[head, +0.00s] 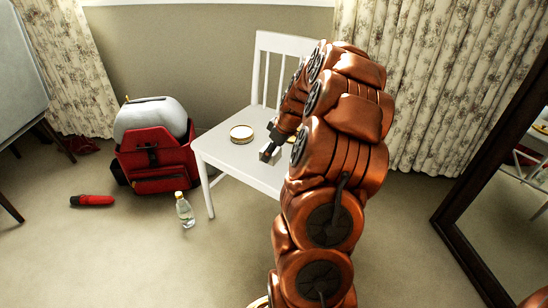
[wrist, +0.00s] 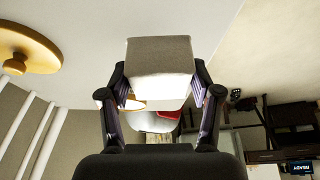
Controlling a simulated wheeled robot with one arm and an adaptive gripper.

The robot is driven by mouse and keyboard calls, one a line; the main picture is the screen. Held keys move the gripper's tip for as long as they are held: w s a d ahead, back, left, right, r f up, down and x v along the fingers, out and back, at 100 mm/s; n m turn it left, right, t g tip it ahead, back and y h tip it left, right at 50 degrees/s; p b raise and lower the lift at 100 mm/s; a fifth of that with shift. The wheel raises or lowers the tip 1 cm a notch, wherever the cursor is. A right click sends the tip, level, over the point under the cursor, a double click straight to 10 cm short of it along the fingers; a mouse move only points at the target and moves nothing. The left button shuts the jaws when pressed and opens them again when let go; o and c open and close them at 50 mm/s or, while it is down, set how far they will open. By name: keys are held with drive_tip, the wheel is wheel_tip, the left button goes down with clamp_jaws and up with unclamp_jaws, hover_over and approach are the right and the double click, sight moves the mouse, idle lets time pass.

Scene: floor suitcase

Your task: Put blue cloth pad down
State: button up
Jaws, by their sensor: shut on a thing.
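My gripper (head: 271,148) is over the white chair's seat (head: 222,155) in the head view. In the wrist view my gripper (wrist: 159,88) has its two fingers on either side of a small block-shaped pad (wrist: 160,55) and is shut on it. The pad looks grey-beige with a pale near face, not clearly blue. The white seat shows behind the pad. I cannot tell whether the pad touches the seat. My arm hides the right part of the chair in the head view.
A round wooden-rimmed tin (head: 242,134) stands on the seat, left of my gripper. A red backpack (head: 157,160), a clear bottle (head: 184,211) and a red cylinder (head: 92,200) are on the floor to the left. A dark-framed mirror (head: 480,215) stands at the right.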

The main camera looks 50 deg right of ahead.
sight(274, 155)
drive_tip(key=shift+w+d+f, duration=0.15)
drive_tip(key=shift+w+d, duration=0.05)
drive_tip(key=shift+d, duration=0.45)
drive_tip(key=shift+d+f+b, duration=0.1)
drive_tip(key=shift+f+b, duration=0.9)
drive_tip(key=shift+f, duration=0.5)
drive_tip(key=o, duration=1.2)
